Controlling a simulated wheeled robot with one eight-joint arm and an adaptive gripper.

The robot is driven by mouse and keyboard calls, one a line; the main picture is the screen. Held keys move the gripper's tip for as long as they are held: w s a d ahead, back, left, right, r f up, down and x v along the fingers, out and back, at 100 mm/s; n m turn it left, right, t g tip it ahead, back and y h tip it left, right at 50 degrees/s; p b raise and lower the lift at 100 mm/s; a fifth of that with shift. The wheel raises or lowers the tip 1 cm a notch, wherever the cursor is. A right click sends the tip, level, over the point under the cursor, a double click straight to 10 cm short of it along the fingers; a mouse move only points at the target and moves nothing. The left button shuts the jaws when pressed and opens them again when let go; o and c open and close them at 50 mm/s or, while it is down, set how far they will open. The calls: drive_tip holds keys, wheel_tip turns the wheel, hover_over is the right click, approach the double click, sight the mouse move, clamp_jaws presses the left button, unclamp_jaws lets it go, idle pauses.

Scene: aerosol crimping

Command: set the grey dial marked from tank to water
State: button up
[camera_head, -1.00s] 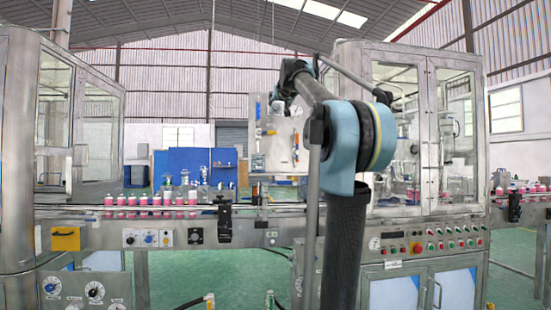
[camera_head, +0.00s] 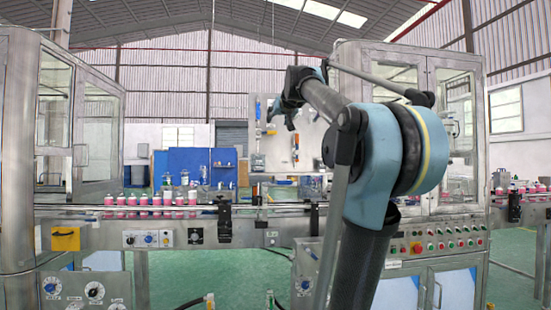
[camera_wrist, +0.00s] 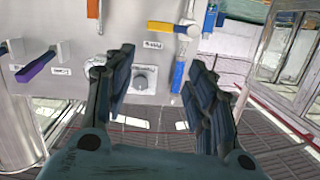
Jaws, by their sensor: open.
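A grey dial (camera_wrist: 143,80) with a round knob sits on a pale panel (camera_wrist: 75,28) in the wrist view, partly behind my left finger. Its markings are too small to read. My gripper (camera_wrist: 160,88) is open and empty, its two dark fingers spread, with the dial seen in the gap near the left finger. Whether any finger touches the dial cannot be told; it appears to lie beyond the fingertips. In the head view my gripper (camera_head: 277,112) hangs in front of the pale panel (camera_head: 308,140), and the dial cannot be made out there.
Around the dial on the panel are an orange handle (camera_wrist: 166,27), a purple lever (camera_wrist: 36,65) and a blue-bodied fitting (camera_wrist: 178,75). Below, a conveyor (camera_head: 150,212) carries several pink bottles. Glass-doored machine cabinets (camera_head: 455,130) stand left and right.

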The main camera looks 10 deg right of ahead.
drive_tip(key=s+a+f+g, duration=0.1)
drive_tip(key=s+f, duration=0.1)
drive_tip(key=f, duration=0.5)
drive_tip(key=s+f+n+g, duration=0.1)
drive_tip(key=s+f+g, duration=0.1)
drive_tip(key=f, duration=0.6)
drive_tip(key=shift+s+a+f+y, duration=0.15)
drive_tip(key=shift+s+a+y, duration=0.1)
drive_tip(key=shift+a+y, duration=0.15)
